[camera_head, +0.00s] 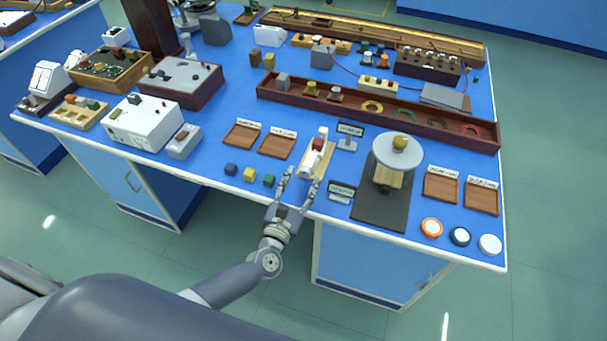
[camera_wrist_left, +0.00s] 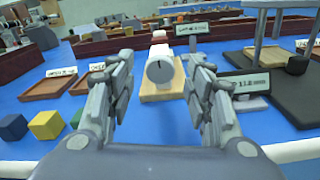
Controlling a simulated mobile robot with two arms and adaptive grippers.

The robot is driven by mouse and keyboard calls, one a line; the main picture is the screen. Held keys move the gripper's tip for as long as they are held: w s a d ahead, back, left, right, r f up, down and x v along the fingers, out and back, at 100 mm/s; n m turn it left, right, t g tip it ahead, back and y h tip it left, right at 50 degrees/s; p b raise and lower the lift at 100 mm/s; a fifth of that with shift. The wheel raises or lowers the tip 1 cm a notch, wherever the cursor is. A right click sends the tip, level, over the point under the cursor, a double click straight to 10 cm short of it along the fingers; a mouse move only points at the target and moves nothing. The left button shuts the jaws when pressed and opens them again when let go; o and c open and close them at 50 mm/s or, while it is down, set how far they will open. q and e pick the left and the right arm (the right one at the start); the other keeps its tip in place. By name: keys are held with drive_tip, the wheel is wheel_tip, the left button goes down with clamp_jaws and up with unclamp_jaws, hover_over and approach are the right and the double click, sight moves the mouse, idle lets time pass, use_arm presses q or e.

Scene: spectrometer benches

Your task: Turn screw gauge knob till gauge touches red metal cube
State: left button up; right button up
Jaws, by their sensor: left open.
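The screw gauge (camera_head: 317,158) sits on a small wooden base near the front edge of the blue bench. In the left wrist view its white round knob (camera_wrist_left: 160,70) faces me, with a dark mark on its face. A small red cube (camera_head: 318,143) shows at the gauge in the head view; whether the gauge touches it is too small to tell. My left gripper (camera_head: 299,183) is open, its fingers on either side of the knob end. In the wrist view the open fingers (camera_wrist_left: 160,82) stand apart from the knob. My right gripper is not in view.
A display (camera_head: 341,191) stands right of the gauge, beside a dark stand with a round plate (camera_head: 397,150). Blue, yellow and green cubes (camera_head: 249,175) lie to the left. Wooden trays (camera_head: 276,147) and a long red-brown trough (camera_head: 420,124) lie behind.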

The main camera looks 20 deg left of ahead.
use_arm(q)
drive_tip(key=shift+w+d, duration=0.1)
drive_tip(key=shift+w, duration=0.95)
drive_tip(key=c, duration=1.1)
drive_tip(key=shift+o, duration=0.2)
